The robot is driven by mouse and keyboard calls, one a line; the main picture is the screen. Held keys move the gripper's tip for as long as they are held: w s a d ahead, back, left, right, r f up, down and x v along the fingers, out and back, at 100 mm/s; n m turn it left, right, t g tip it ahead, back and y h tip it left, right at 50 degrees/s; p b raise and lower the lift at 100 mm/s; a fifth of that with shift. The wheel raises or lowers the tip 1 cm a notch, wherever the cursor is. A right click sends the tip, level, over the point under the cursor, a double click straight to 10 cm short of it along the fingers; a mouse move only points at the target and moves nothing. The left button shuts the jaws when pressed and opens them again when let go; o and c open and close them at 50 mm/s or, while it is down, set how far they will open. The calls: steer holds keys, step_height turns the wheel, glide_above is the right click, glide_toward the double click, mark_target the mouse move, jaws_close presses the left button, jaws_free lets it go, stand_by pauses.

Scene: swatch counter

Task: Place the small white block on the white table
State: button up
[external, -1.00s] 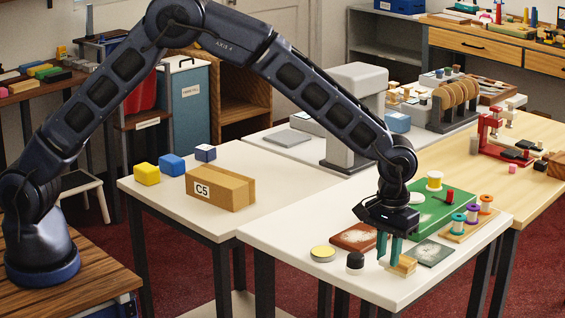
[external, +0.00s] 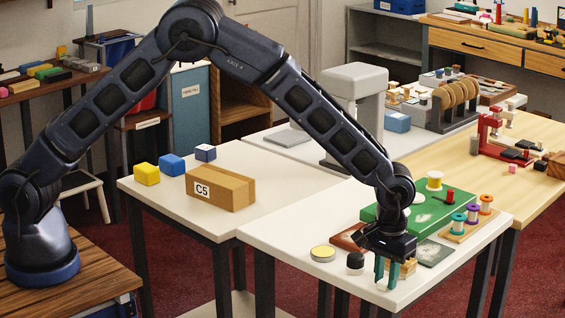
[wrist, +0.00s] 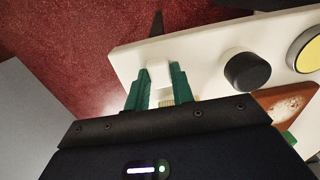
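The small white block (wrist: 158,74) sits between the two green fingertips in the wrist view. My gripper (wrist: 159,80) appears shut on it, with a finger close along each side. In the external view my gripper (external: 386,276) points down low over the front part of the white table (external: 300,232), left of a small wooden piece (external: 409,267). The block is hard to make out there, white against the white top. Whether its underside touches the table cannot be told.
A black-capped jar (external: 355,262) and a yellow-topped round tin (external: 322,253) stand left of my gripper. The table's front edge is close; red floor lies beyond.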

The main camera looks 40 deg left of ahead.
mark_target(385, 280)
steer(key=o, duration=0.3)
steer(key=shift+o, duration=0.2)
steer(key=shift+r, duration=0.1)
step_height(385, 280, up, 12)
steer(key=a+r+t, duration=0.1)
steer(key=a+r, duration=0.6)
steer(key=a, duration=0.5)
steer(key=a+r+h, duration=0.1)
steer(key=a+r, duration=0.6)
steer(key=a, duration=0.4)
steer(key=a+r+t, duration=0.1)
steer(key=a+r, duration=0.7)
steer(key=a, duration=0.4)
steer(key=s+a+r+t, duration=0.1)
steer(key=s+a+r, duration=0.1)
steer(key=s+a, duration=0.5)
steer(key=s+a+r, duration=0.2)
steer(key=s+a, duration=0.3)
steer(key=a, duration=0.3)
steer(key=s+a+f, duration=0.2)
steer(key=s+a, duration=0.3)
steer(key=s, duration=0.2)
steer(key=s+a+f+t+y, duration=0.1)
steer(key=s+a+f, duration=0.1)
steer(key=s+a, duration=0.4)
steer(key=shift+s+t, duration=0.3)
steer(key=shift+s, duration=0.95)
